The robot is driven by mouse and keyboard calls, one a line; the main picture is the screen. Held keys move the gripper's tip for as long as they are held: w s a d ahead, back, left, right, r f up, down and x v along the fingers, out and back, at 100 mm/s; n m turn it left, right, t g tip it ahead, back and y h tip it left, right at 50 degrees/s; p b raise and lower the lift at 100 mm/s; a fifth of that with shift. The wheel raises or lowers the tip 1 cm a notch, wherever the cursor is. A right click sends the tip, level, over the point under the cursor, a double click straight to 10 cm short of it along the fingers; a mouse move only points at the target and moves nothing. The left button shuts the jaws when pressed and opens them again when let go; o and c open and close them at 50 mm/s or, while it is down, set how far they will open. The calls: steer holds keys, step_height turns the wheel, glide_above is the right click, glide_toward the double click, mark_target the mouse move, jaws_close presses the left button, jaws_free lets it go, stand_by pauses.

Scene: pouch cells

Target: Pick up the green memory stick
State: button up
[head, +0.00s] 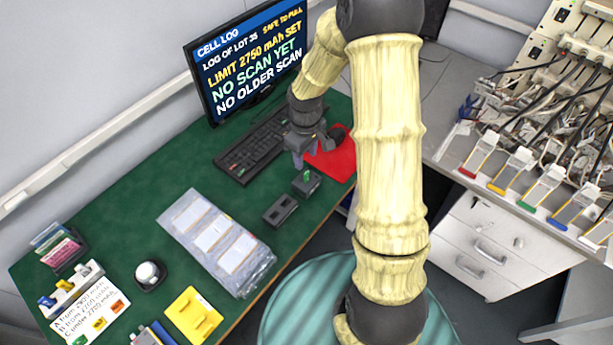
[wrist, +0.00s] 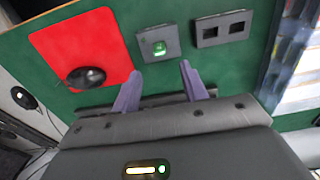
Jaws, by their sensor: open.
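The green memory stick (head: 306,175) stands in a small dark block (head: 312,187) on the green table, right of the keyboard. In the wrist view the stick (wrist: 160,48) shows as a small bright green piece in its grey block (wrist: 150,57). My gripper (head: 309,160) is above the table, behind the block in the head view. In the wrist view my gripper (wrist: 158,76) has its two purple fingers apart and empty, pointing toward the block, with the stick beyond the fingertips.
A second dark block with two empty slots (head: 280,210) is beside the first. A red mat (head: 340,160) holds a black mouse (wrist: 86,77). The keyboard (head: 250,150), monitor (head: 245,60) and a tray with white cells (head: 217,240) are around. Bare green table lies left of the keyboard.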

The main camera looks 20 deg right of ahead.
mark_target(306, 172)
steer(key=shift+f, duration=1.05)
steer(key=shift+s+d+f+p, duration=0.1)
steer(key=shift+f+p, duration=0.5)
steer(key=shift+f, duration=2)
jaws_close()
